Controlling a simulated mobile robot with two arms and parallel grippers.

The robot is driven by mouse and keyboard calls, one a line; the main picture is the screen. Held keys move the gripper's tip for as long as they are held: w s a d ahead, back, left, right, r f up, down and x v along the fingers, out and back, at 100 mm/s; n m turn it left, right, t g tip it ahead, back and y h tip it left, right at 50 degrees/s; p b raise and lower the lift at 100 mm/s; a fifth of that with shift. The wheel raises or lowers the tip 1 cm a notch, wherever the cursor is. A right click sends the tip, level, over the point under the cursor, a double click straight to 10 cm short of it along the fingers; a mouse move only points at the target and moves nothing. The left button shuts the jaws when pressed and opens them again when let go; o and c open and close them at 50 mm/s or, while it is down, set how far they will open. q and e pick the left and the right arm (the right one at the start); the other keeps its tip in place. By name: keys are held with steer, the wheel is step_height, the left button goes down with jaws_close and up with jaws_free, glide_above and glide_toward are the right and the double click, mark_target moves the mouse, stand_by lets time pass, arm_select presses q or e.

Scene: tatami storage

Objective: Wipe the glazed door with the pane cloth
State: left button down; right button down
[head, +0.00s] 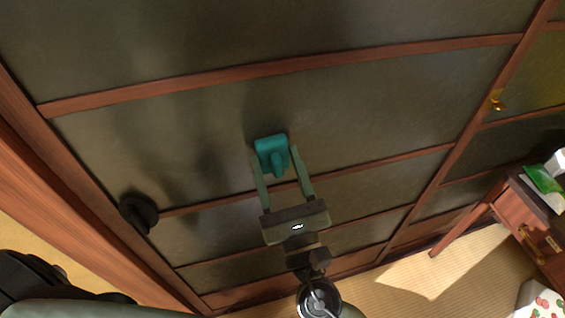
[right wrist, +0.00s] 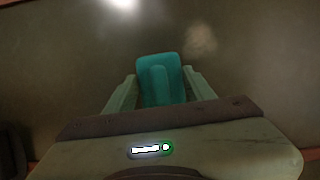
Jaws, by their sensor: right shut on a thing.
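The glazed door (head: 370,100) fills most of the head view, with dark panes between reddish wooden bars. The teal pane cloth (head: 268,142), a block with a raised grip, is at one of its panes. My right gripper (head: 281,166) is shut on the grip of the pane cloth, one finger on each side. In the right wrist view the pane cloth (right wrist: 172,66) lies in front of the pane, between the fingers of my right gripper (right wrist: 160,88). I cannot tell whether it touches the glass. My left gripper is not in view.
A round black knob (head: 138,212) sits at the door's left side, and a small brass knob (head: 496,101) at the upper right. A wooden cabinet (head: 530,215) with a green packet (head: 543,178) on top stands at the right. Tatami floor (head: 440,280) shows below.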

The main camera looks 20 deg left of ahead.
mark_target(259, 156)
steer(key=shift+s+a, duration=0.8)
steer(key=shift+a, duration=0.35)
steer(key=shift+s+a, duration=0.1)
steer(key=shift+a, duration=0.05)
steer(key=shift+s+a, duration=0.35)
steer(key=shift+a, duration=0.2)
steer(key=shift+s+a, duration=0.3)
steer(key=shift+a, duration=0.25)
steer(key=shift+d, duration=0.15)
steer(key=shift+w+d+r, duration=0.25)
steer(key=shift+w+d, duration=0.1)
steer(key=shift+d, duration=0.25)
steer(key=shift+w+d+r, duration=0.25)
steer(key=shift+w+d, duration=0.05)
steer(key=shift+d, duration=0.25)
steer(key=shift+s, duration=0.1)
